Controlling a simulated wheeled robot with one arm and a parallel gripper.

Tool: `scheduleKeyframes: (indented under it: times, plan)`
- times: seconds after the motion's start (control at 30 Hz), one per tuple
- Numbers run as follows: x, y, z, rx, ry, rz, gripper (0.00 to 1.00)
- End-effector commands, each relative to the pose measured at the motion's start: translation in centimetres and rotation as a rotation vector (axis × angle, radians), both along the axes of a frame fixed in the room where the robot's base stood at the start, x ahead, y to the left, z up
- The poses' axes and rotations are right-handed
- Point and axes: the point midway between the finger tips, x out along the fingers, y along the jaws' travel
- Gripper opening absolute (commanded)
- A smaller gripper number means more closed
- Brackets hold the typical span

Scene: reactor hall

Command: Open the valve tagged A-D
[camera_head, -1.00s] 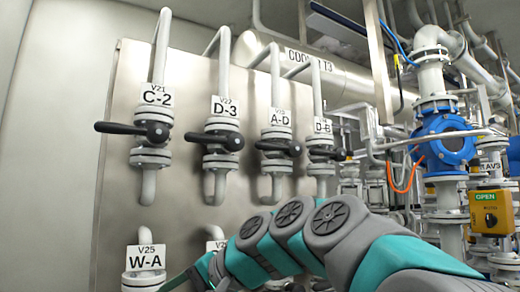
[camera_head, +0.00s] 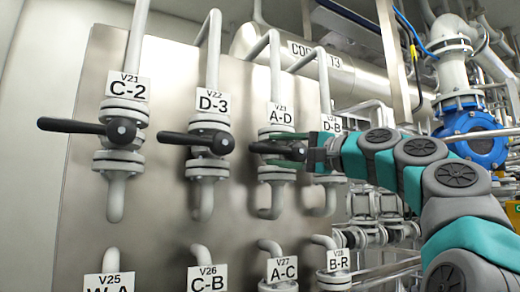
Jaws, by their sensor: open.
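The valve tagged A-D (camera_head: 276,174) is a white flanged valve on a vertical pipe, in the upper row on the steel panel. Its white tag (camera_head: 281,115) hangs just above it. Its black lever handle (camera_head: 262,147) lies level, pointing left across the pipe. My gripper (camera_head: 280,149) reaches in from the right in front of this valve. Its dark green fingers are open, one above and one below the lever near its hub. The gripper partly hides the hub, and I cannot tell whether the fingers touch the lever.
Valves C-2 (camera_head: 121,131) and D-3 (camera_head: 208,144) stand to the left, with level black levers. Valve D-B (camera_head: 331,181) is close on the right, partly behind my gripper. A lower row includes valve A-C (camera_head: 281,284). A large blue valve (camera_head: 475,139) stands farther right.

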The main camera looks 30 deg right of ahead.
Motion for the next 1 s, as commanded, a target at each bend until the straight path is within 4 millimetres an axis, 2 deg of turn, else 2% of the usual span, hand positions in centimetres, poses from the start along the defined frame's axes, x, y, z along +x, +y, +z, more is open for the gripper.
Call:
scheduleKeyframes:
  times: [0.1,0.3,0.7,1.0]
  plan:
    - [1.8,0.9,0.4,-0.004,0.003,0.000,0.58]
    - [4.1,1.9,0.8,-0.004,0.001,-0.001,0.58]
    - [4.8,2.3,1.0,-0.002,0.000,0.000,0.58]
    - [4.8,2.3,1.0,-0.002,0.000,0.000,0.26]
